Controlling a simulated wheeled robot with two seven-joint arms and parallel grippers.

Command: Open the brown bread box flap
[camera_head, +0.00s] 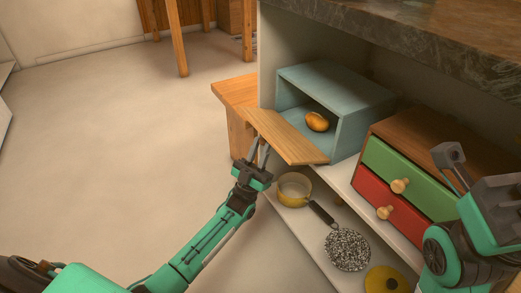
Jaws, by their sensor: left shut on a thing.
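The bread box (348,89) is a blue-grey box on the shelf under the stone counter. Its light brown wooden flap (290,138) is swung down and sticks out in front of the opening, nearly level. The inside is exposed, with an orange-yellow roundish item (317,121) in it. My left gripper (261,150) is shut on the flap at its outer left part; the fingertips are partly hidden by the flap. My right gripper (452,157) is at the right, in front of the drawers, apart from the box; its jaws do not show clearly.
A drawer unit with a green drawer (411,178) and a red drawer (390,205) stands right of the box. Below are a yellow pot (294,190), a speckled pan (347,250) and a yellow lid (387,281). The floor at left is clear.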

